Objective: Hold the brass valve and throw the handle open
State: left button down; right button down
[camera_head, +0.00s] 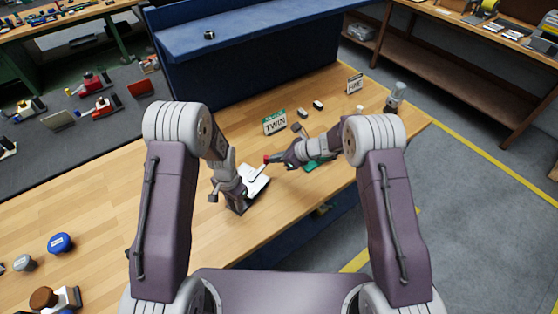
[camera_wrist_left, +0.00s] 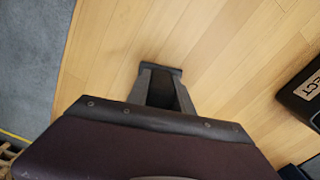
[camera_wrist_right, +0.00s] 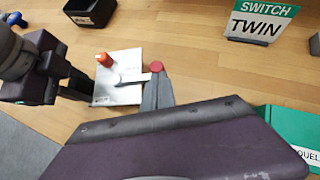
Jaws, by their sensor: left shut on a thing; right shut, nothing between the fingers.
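A white plate (camera_head: 256,180) lies on the wooden bench; it also shows in the right wrist view (camera_wrist_right: 128,62). A pale lever handle (camera_wrist_right: 133,78) with a red round end (camera_wrist_right: 156,66) reaches over it. An orange-red cylinder (camera_wrist_right: 104,59) stands near its left side. My left gripper (camera_head: 238,204) is low at the plate's left edge, its fingers (camera_wrist_left: 161,72) shut; they hide what they hold, and no brass body shows. My right gripper (camera_head: 271,160) is shut and empty, its fingertips (camera_wrist_right: 157,80) right beside the red end; I cannot tell whether they touch.
A "SWITCH TWIN" sign (camera_wrist_right: 261,20), a green booklet (camera_wrist_right: 290,135) and small dark blocks lie to the right. A black bin (camera_wrist_right: 90,12) stands behind the plate. A blue shelf unit (camera_head: 255,60) borders the bench's back.

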jog(key=shift+w+a, duration=0.1)
jog(key=shift+a, duration=0.1)
pick_arm(q)
jog(key=c, duration=1)
grip_release()
jog(key=shift+c, duration=0.2)
pick_arm(e)
jog(key=s+d+r, duration=0.3)
jog(key=d+r, duration=0.3)
jog(key=d, duration=0.4)
jog(key=shift+s+d+r, duration=0.2)
jog(key=shift+d+r, duration=0.2)
pick_arm(q)
jog(key=shift+r, duration=0.1)
